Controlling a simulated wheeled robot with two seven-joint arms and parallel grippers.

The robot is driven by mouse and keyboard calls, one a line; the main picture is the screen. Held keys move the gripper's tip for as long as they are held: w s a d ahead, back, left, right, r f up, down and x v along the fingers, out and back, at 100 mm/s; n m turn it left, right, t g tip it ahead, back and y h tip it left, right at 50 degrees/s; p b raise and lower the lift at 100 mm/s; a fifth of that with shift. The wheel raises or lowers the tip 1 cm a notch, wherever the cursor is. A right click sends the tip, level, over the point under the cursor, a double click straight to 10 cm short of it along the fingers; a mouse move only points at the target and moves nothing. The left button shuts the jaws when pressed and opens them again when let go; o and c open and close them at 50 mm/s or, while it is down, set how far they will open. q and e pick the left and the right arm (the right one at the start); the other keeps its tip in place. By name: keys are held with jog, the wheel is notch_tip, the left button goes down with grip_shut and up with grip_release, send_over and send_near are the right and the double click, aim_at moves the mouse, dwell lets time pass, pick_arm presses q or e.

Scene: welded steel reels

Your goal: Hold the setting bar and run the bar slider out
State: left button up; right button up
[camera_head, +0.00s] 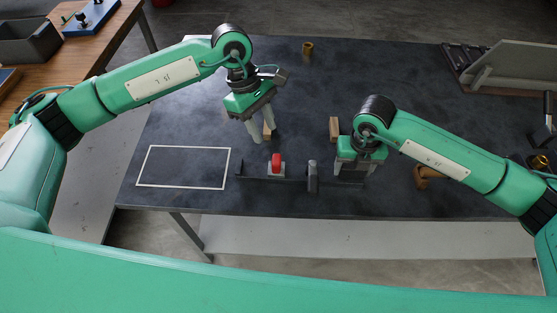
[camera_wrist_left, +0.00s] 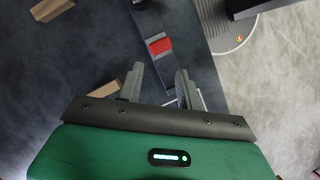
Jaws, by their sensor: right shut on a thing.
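The setting bar (camera_head: 252,179) is a thin dark bar lying left to right near the front of the table. The bar slider (camera_head: 276,169), a pale block with a red top, sits on its left part; the red top also shows in the left wrist view (camera_wrist_left: 160,46). A grey upright piece (camera_head: 312,177) stands on the bar right of the slider. My right gripper (camera_head: 352,179) is shut on the bar toward its right end; the fingers partly hide the grip. My left gripper (camera_head: 264,134) is open and empty, fingers pointing down, above and behind the slider.
Wooden blocks (camera_head: 334,126) stand behind the bar, one partly behind my left fingers. A brass cylinder (camera_head: 307,49) is at the back and a wooden piece (camera_head: 430,176) at right. A white outlined rectangle (camera_head: 183,187) at left is empty. A grey rack (camera_head: 505,68) stands back right.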

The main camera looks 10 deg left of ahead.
aim_at(276, 159)
pick_arm(q)
jog(key=shift+o, duration=0.7)
jog(key=s+d+r+m+t+y, duration=0.1)
jog(key=s+d+m+t+y, duration=0.2)
jog(key=m, duration=0.8)
jog(key=shift+g, duration=0.4)
jog(key=f, duration=0.7)
jog(key=w+f, duration=0.1)
jog(key=f, duration=0.3)
jog(key=shift+d+f, duration=0.25)
jog(key=shift+f, duration=0.05)
jog(key=shift+a, duration=0.1)
grip_shut()
